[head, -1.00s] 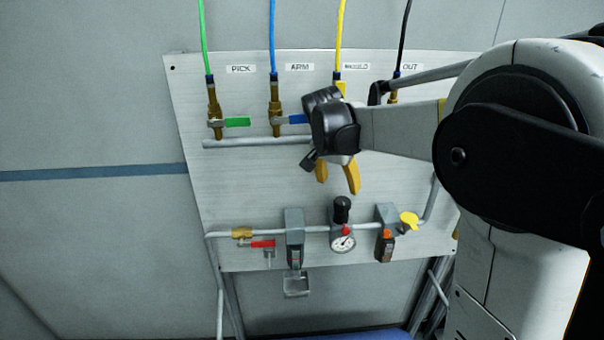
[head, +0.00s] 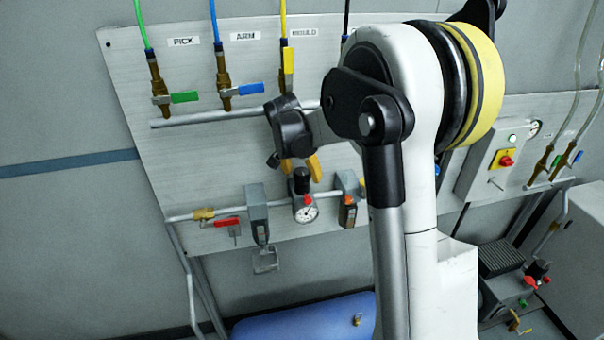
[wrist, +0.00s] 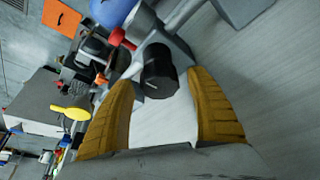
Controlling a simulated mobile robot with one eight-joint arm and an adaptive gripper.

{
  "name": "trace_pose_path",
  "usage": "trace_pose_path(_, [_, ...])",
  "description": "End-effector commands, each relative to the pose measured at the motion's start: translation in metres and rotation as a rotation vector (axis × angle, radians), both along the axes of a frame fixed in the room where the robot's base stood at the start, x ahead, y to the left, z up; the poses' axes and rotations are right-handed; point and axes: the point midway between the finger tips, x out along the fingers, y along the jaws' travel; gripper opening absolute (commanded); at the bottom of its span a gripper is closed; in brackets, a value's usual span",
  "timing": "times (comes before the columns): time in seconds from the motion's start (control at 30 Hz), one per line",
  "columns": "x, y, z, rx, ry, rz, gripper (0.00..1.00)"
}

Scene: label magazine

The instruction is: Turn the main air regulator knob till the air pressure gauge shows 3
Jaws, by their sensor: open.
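The black regulator knob (head: 302,182) stands upright on the lower pipe of the wall panel. The round white air pressure gauge (head: 306,211) is just below it; its needle is too small to read. My gripper (head: 300,167) is open, its yellow fingers at the knob's top in the head view. In the wrist view the knob (wrist: 159,72) shows between the two spread fingertips (wrist: 161,82), with a gap to each finger. I cannot tell how deep the knob sits between them. The gauge face is not clear in the wrist view.
A grey filter unit (head: 257,212) is left of the regulator, then a red-handled valve (head: 226,222). A grey unit with an orange part (head: 349,205) is close on the right. Green (head: 185,97) and blue (head: 250,89) valve handles are above. A blue tank (head: 290,322) lies below.

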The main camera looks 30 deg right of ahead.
Motion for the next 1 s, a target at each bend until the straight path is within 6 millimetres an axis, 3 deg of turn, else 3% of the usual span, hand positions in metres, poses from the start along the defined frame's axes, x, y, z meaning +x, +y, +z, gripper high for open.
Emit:
trace_pose_path(0.1, [-0.0001,0.0001,0.0004,0.0,0.0,0.0,0.66])
trace_pose_path(0.13, [-0.0001,0.0001,0.0004,0.0,0.0,0.0,0.61])
trace_pose_path(0.3, [-0.0002,0.0002,0.0004,0.0,0.0,0.0,0.12])
trace_pose_path(0.67, [-0.0004,0.0002,0.0003,0.001,-0.001,0.023,0.12])
trace_pose_path(1.0, [-0.001,-0.0001,-0.0002,0.002,0.0,0.214,0.12])
